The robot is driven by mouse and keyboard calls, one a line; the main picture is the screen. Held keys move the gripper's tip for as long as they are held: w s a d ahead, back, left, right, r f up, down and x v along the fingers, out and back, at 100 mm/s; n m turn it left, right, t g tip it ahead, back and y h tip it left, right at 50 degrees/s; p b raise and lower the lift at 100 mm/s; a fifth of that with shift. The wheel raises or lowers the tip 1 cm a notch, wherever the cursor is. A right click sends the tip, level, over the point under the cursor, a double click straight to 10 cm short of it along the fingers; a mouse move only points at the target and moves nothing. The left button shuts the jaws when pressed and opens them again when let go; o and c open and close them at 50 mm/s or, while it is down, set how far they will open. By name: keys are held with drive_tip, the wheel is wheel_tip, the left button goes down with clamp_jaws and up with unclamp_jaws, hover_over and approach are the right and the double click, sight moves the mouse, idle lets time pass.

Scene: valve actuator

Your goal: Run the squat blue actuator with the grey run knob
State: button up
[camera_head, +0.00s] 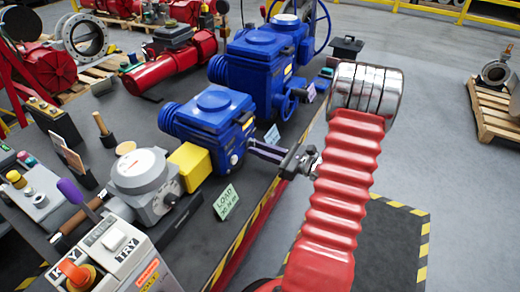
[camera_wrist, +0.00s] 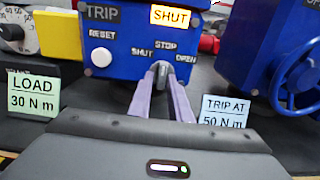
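The squat blue actuator (camera_head: 212,130) stands on the dark bench, and its front panel (camera_wrist: 120,55) fills the upper middle of the wrist view. The panel has a dark TRIP window (camera_wrist: 102,12), a lit yellow SHUT window (camera_wrist: 170,16) and a white RESET button (camera_wrist: 101,57). The grey run knob (camera_wrist: 162,76) stands upright under STOP, between the SHUT and OPEN marks. My gripper (camera_wrist: 162,78) has its purple fingers close together on both sides of the knob, seemingly touching it. It also shows in the head view (camera_head: 252,146), in front of the actuator; the knob is hidden there.
A LOAD 30 N m card (camera_wrist: 33,94) and a TRIP AT 50 N m card (camera_wrist: 225,111) flank my fingers. A taller blue actuator with a handwheel (camera_head: 255,65) stands behind. A yellow block (camera_head: 190,166), a dial unit (camera_head: 143,180) and a KEY/TRY box (camera_head: 112,250) are at left.

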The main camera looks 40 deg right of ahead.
drive_tip(key=shift+o, duration=1.3)
drive_tip(key=shift+r, duration=0.1)
drive_tip(key=shift+d, duration=0.1)
drive_tip(key=shift+s, duration=0.15)
drive_tip(key=v, duration=1.3)
drive_tip(key=shift+s, duration=0.25)
